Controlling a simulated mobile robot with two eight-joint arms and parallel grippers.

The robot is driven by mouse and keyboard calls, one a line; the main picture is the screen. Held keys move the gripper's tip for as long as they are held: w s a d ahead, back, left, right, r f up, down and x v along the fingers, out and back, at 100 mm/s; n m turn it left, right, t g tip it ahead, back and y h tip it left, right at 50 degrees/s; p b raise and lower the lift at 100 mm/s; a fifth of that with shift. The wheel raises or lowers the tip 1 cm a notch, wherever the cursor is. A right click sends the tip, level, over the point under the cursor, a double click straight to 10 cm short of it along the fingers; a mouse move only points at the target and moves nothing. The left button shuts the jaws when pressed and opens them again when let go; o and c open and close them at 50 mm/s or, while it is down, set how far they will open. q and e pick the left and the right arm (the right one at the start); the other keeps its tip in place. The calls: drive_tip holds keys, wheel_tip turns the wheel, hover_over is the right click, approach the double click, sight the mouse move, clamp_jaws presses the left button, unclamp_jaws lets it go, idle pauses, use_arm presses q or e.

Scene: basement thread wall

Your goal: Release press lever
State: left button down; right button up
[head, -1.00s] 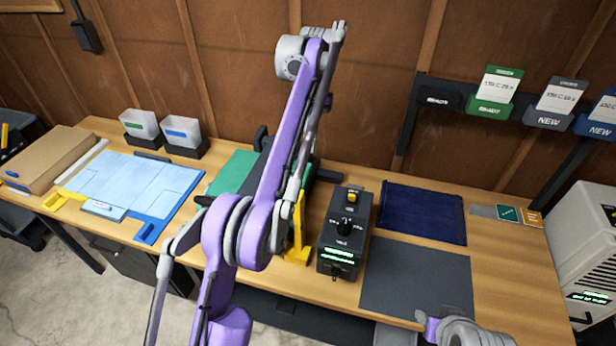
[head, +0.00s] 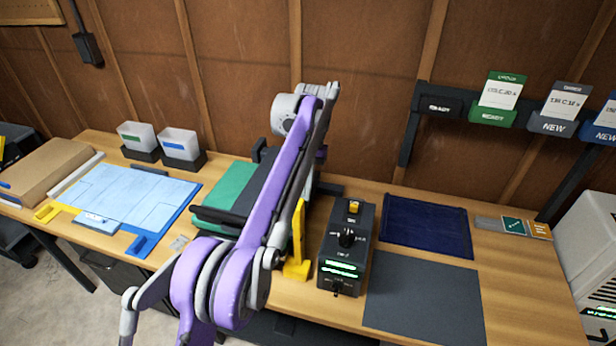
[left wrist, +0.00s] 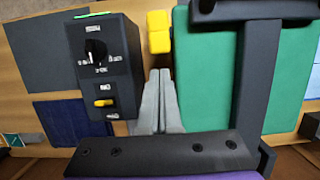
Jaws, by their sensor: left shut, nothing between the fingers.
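The press, with a green pad (head: 232,187), sits on the bench left of my left arm. A dark lever-like bar (head: 218,218) crosses its front edge; in the left wrist view this T-shaped bar (left wrist: 250,12) lies over the green pad. My left gripper (left wrist: 160,80) is shut and empty, over the gap between the control box and the press, apart from the bar. My left forearm hides much of the press and the gripper in the head view. My right gripper is not in view.
The black control box (head: 345,245) with a yellow switch and dial stands close to the gripper. A yellow upright (head: 298,245) stands beside the press. A navy mat (head: 427,225) and grey mat (head: 425,295) lie right. White bins (head: 180,143) and blue sheets (head: 140,195) are left.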

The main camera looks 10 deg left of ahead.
sight(299, 205)
use_arm(q)
drive_tip(key=shift+s+r, duration=0.15)
drive_tip(key=shift+s, duration=0.65)
drive_tip(key=shift+s+r, duration=0.1)
drive_tip(key=shift+s, duration=0.7)
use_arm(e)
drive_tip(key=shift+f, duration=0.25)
use_arm(q)
drive_tip(key=shift+s, duration=0.1)
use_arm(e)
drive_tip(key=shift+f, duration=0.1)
use_arm(q)
drive_tip(key=shift+s+a+t+b, duration=0.1)
drive_tip(key=shift+s+t+b, duration=0.6)
drive_tip(key=shift+s, duration=0.5)
drive_tip(key=s+f+t+b, duration=0.2)
drive_tip(key=s+f+t, duration=0.1)
drive_tip(key=s, duration=1)
drive_tip(key=shift+a+f+t, duration=0.2)
drive_tip(key=shift+t, duration=0.6)
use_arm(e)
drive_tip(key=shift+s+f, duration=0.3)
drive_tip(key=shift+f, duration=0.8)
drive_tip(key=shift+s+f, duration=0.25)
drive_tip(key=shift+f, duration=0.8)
